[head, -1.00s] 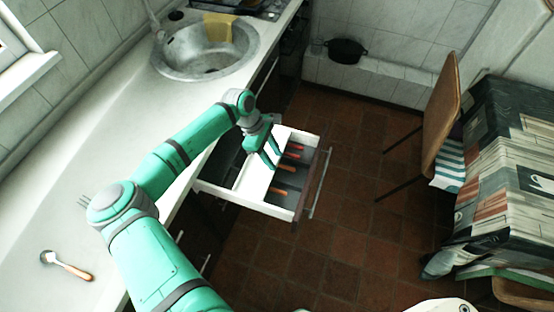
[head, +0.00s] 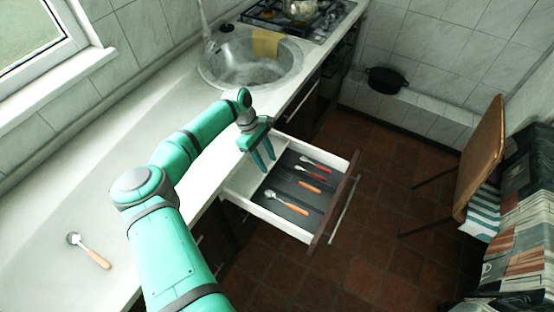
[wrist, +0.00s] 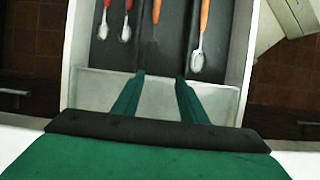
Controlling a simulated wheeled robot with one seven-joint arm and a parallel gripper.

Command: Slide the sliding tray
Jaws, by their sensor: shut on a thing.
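The sliding tray (head: 244,181) is a pale white piece inside the open drawer, at its counter end. In the wrist view the pale tray (wrist: 160,98) lies under my fingers, with its far edge near their tips. My gripper (head: 265,166) reaches down into the drawer from above. In the wrist view my gripper (wrist: 159,77) is shut on the tray with a gap between the fingers; the exact contact is hard to see.
The drawer's dark liner (head: 312,179) holds several pieces of cutlery with orange and red handles. The drawer front (head: 337,203) stands out over the floor. A spoon (head: 88,250) lies on the counter. A chair (head: 483,155) stands at the right.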

